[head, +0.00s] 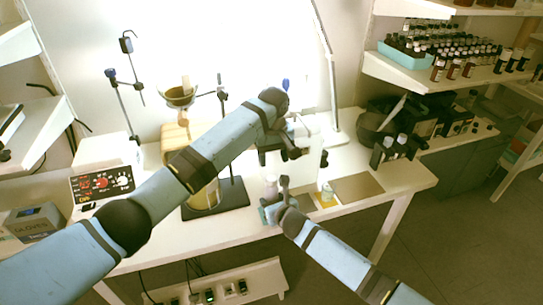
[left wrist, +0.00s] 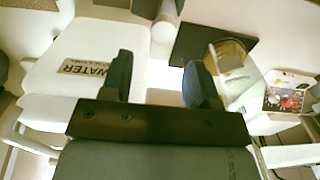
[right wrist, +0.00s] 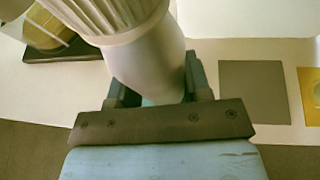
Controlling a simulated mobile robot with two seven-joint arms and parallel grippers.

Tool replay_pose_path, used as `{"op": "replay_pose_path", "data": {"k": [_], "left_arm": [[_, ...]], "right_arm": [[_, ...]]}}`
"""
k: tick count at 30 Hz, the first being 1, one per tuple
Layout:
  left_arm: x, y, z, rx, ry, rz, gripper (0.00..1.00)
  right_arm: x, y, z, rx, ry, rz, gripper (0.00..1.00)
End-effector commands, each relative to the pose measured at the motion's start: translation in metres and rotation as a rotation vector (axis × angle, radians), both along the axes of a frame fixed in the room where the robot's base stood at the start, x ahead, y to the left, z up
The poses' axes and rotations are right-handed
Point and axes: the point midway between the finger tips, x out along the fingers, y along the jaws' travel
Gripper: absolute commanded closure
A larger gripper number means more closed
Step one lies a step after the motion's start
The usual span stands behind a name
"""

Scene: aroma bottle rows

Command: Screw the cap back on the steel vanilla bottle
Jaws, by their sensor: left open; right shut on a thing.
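My right gripper (head: 272,203) is shut on a pale bottle (head: 270,184), which looks like the steel one, at the front of the table. In the right wrist view the bottle (right wrist: 147,70) is between the fingers (right wrist: 155,90). A wide ribbed, cap-like part (right wrist: 100,15) covers its top end; I cannot tell whether it is screwed tight. My left gripper (head: 283,150) is open, above and behind the bottle. In the left wrist view nothing shows gripped between its fingers (left wrist: 160,80). No label reading vanilla is legible.
A white container labelled WATER (left wrist: 70,85) stands close to my left gripper. A dark stand base (head: 232,192) is to the left. Right of the bottle are a yellow mat (head: 318,203) with a small bottle (head: 327,190) and a bare grey mat (head: 357,187).

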Motion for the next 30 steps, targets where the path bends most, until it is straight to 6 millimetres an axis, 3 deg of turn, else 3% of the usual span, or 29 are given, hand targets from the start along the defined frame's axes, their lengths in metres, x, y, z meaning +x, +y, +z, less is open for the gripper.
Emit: {"op": "replay_pose_path", "data": {"k": [16, 30], "left_arm": [[0.000, 0.005, 0.000, 0.003, 0.008, 0.011, 0.45], [0.000, 0.005, -0.064, 0.002, 0.009, 0.010, 0.45]], "right_arm": [[0.000, 0.000, 0.000, 0.000, 0.000, 0.000, 1.00], [0.000, 0.000, 0.000, 0.000, 0.000, 0.000, 1.00]]}}
